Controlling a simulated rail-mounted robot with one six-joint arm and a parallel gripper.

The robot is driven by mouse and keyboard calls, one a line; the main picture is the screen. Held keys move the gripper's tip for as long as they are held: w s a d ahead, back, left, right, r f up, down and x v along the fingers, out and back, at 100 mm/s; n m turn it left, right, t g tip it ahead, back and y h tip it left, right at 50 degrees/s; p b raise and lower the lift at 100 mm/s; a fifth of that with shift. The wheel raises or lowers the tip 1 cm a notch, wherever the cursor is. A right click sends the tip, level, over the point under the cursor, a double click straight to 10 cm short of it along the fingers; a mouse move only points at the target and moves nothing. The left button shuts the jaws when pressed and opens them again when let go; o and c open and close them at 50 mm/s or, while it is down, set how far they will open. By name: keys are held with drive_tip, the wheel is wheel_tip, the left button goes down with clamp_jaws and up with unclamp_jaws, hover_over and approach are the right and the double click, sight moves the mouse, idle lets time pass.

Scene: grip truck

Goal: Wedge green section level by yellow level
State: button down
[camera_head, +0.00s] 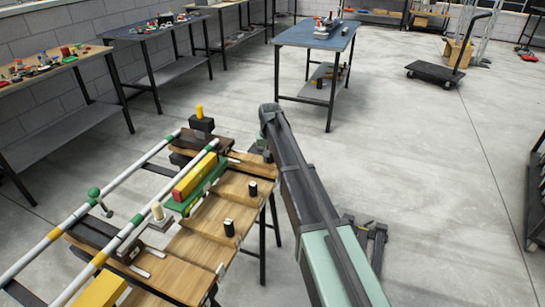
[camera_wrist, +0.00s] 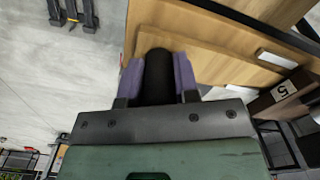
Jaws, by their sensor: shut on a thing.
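In the wrist view my gripper (camera_wrist: 158,78) has its two purple fingers closed around a black knob (camera_wrist: 158,70) over a pale wooden piece (camera_wrist: 215,65). The head view hides my gripper behind my arm. Two pale rails with green and yellow bands, the left rail (camera_head: 128,177) and right rail (camera_head: 140,230), run over wooden supports. A yellow level with a red end (camera_head: 195,177) lies in a green holder beside the right rail's green band. Wooden wedges with black knobs, including a near knob (camera_head: 229,228) and a farther knob (camera_head: 252,188), lie to its right. The level's bubble is unreadable.
A yellow block (camera_head: 103,291) sits at the bottom left. Workbenches line the left wall, and a blue-topped table (camera_head: 315,36) stands behind. The floor at right is mostly clear.

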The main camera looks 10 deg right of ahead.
sight(232, 154)
drive_tip(key=shift+w+a+f, duration=0.1)
drive_tip(key=shift+w+a, duration=1.4)
drive_tip(key=shift+a, duration=0.6)
drive_tip(key=shift+w+a+r, duration=0.1)
drive_tip(key=shift+w+a, duration=1.4)
drive_tip(key=shift+a, duration=0.55)
drive_tip(key=shift+w+a+f, duration=0.1)
drive_tip(key=shift+w+a, duration=1.4)
drive_tip(key=shift+a, duration=0.6)
drive_tip(key=c, duration=0.8)
unclamp_jaws()
drive_tip(key=shift+w+a, duration=0.1)
drive_tip(key=shift+c, duration=0.3)
drive_tip(key=shift+a, duration=0.1)
drive_tip(key=shift+c, duration=0.6)
drive_tip(key=shift+c, duration=1)
drive_tip(key=o, duration=0.3)
drive_tip(key=shift+o, duration=0.2)
